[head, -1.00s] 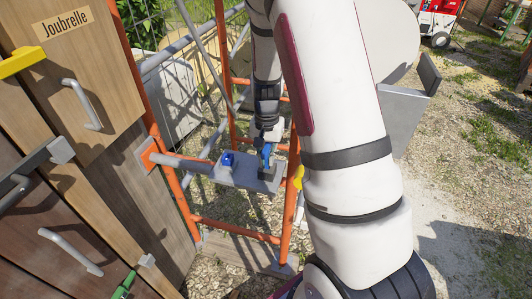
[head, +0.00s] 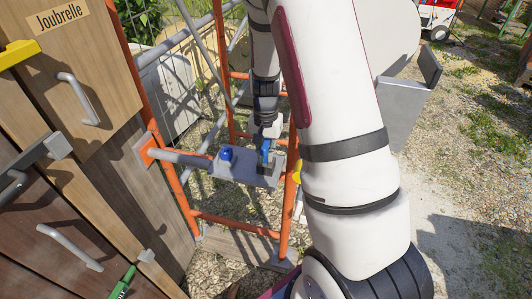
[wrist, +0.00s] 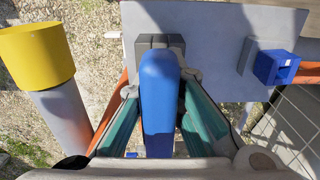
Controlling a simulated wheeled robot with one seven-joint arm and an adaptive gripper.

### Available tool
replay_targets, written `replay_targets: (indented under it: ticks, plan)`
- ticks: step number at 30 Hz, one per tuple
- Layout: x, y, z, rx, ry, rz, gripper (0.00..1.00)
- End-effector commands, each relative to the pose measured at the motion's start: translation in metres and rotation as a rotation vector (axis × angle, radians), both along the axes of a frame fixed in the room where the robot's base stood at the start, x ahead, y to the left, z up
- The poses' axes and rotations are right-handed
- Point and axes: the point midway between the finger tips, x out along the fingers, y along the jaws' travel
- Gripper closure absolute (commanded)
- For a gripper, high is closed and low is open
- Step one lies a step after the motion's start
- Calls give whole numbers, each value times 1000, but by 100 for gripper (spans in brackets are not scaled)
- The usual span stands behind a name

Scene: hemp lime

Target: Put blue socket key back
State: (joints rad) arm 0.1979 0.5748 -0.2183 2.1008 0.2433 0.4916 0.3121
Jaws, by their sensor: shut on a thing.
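The blue socket key (wrist: 160,100) is a long rounded blue piece, upright in the wrist view between the two teal-lined fingers of my gripper (wrist: 158,125). My gripper is shut on it. Its far end overlaps a dark grey block (wrist: 145,42) on the grey plate (wrist: 215,20); I cannot tell whether it sits in the block. In the head view my gripper (head: 266,140) points down over the plate (head: 232,174), with the blue key (head: 266,152) below it, just above or at the dark block. The key's lower end is hidden.
A second blue piece (head: 226,154) sits on the plate left of the key; it also shows in the wrist view (wrist: 276,67). Orange scaffold posts (head: 290,190) stand close by. A yellow-capped grey tube (wrist: 65,105) is at the left. Wooden cabinet doors (head: 85,90) flank the left.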

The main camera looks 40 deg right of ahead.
Motion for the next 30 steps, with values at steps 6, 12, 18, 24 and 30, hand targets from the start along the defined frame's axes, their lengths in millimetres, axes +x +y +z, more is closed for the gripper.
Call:
replay_targets:
  ticks: [6, 12, 18, 24, 30]
  plan:
    - [0, 0, -3, 0, 0, 0, 100]
    - [0, 0, -3, 0, 0, 0, 72]
    - [0, 0, -3, 0, 0, 0, 67]
    - [1, 0, 0, 0, -1, 0, 67]
    - [1, 0, 29, -1, -5, 2, 67]
